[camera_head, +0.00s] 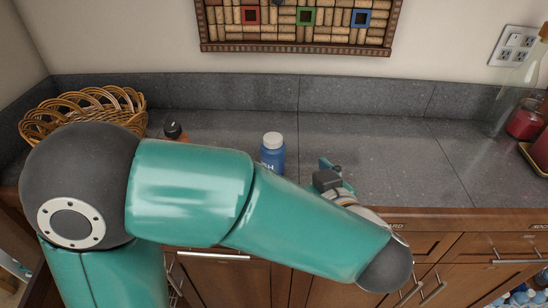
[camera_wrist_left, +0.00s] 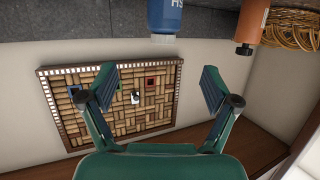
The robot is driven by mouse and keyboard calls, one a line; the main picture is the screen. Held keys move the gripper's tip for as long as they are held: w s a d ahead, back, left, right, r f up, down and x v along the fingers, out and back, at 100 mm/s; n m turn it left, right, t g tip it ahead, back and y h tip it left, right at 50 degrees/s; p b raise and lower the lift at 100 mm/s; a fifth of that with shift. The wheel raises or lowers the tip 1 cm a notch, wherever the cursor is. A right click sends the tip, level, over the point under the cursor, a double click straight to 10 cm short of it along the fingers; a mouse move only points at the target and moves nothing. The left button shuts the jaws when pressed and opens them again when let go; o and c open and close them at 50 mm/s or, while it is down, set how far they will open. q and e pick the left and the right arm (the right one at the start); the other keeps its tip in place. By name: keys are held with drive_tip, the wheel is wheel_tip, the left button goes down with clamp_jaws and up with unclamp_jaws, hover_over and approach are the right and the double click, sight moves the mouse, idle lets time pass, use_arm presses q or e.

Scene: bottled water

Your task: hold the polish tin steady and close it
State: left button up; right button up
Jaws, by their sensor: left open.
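I cannot make out a polish tin in either view. A blue bottle with a white cap (camera_head: 272,152) stands on the grey counter, its lower part hidden by my left arm. My left gripper (camera_head: 330,178) is over the counter's front part, to the right of the blue bottle and apart from it. In the left wrist view, the picture is upside down and the left gripper (camera_wrist_left: 160,80) has its two fingers spread with nothing between them. The blue bottle (camera_wrist_left: 165,14) shows there beyond the fingertips. My right gripper is not in view.
An orange-brown bottle with a dark cap (camera_head: 175,132) stands left of the blue one, partly hidden by my arm. A wicker basket (camera_head: 85,105) is at the back left. A glass bottle (camera_head: 515,85) and red jar (camera_head: 525,120) stand far right. The right-middle counter (camera_head: 410,150) is clear.

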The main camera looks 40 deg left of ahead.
sight(277, 151)
use_arm(q)
drive_tip(key=x, duration=0.9)
drive_tip(key=shift+a+f, duration=0.1)
drive_tip(key=x, duration=0.5)
drive_tip(key=shift+s+a+f, duration=0.2)
drive_tip(key=c, duration=1.4)
drive_tip(key=shift+c, duration=0.2)
